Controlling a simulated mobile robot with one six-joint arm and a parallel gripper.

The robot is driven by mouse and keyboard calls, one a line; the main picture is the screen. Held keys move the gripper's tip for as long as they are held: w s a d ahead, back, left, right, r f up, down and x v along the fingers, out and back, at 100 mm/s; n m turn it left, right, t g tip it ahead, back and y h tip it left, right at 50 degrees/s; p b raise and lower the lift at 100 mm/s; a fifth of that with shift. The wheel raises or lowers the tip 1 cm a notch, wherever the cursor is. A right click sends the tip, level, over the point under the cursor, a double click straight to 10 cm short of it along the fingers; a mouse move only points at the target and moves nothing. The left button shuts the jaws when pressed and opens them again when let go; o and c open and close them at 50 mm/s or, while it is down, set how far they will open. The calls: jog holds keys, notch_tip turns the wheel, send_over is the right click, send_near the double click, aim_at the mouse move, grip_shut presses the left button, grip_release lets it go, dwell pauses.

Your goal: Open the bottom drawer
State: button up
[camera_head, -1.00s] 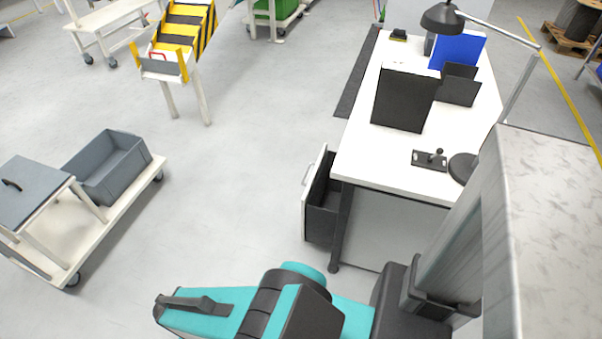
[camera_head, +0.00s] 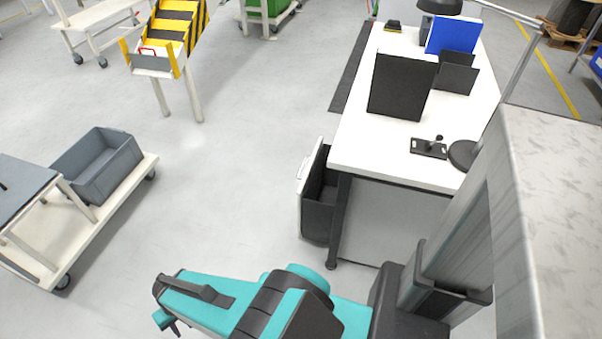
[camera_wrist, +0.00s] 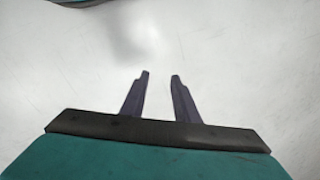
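The white desk (camera_head: 383,163) stands right of centre in the head view.
A white cart (camera_head: 112,207) with a grey bin (camera_head: 105,170) stands at the left. A yellow-black striped conveyor (camera_head: 178,25) is at the back. A black folder stand (camera_head: 401,88), a blue folder (camera_head: 453,36) and a lamp (camera_head: 463,153) are on the desk. The floor between cart and desk is clear.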

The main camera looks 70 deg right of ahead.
jog(key=w+d+f+m+t+b, duration=0.2)
jog(key=w+d+m+t+b, duration=0.4)
jog(key=w, duration=0.6)
jog(key=w+d+r+m+t+h+b, duration=0.1)
jog(key=w+d+r+m+h+b, duration=0.15)
jog(key=d, duration=0.75)
jog(key=w+d+r+m+t+h+b, duration=0.1)
jog(key=w+d+m+t+h+b, duration=0.2)
jog(key=d, duration=0.7)
jog(key=w+d+r+m+h+b, duration=0.1)
jog(key=w+d+r+m+h, duration=0.2)
jog(key=d, duration=0.6)
jog(key=s+d+r+m+g+h+b, duration=0.1)
jog(key=s+d+m+g+h+b, duration=0.25)
jog(key=s+d+m, duration=0.45)
jog(key=s+d+r+m+g+h+b, duration=0.25)
jog(key=s+d+m+h, duration=0.2)
jog(key=d, duration=0.85)
jog(key=s+d+m+g+b, duration=0.1)
jog(key=s+d+m+g, duration=0.2)
jog(key=s, duration=0.3)
jog(key=s+d+m+g+h+b, duration=0.1)
jog(key=s+d+m+g+b, duration=0.1)
jog(key=s, duration=0.4)
jog(key=s+d+m+g+b, duration=0.2)
jog(key=s+d+m+g, duration=0.2)
jog(key=s+m, duration=0.1)
jog(key=shift+s+g+h, duration=0.35)
jog(key=shift+s+g, duration=0.05)
jog(key=shift+s, duration=0.2)
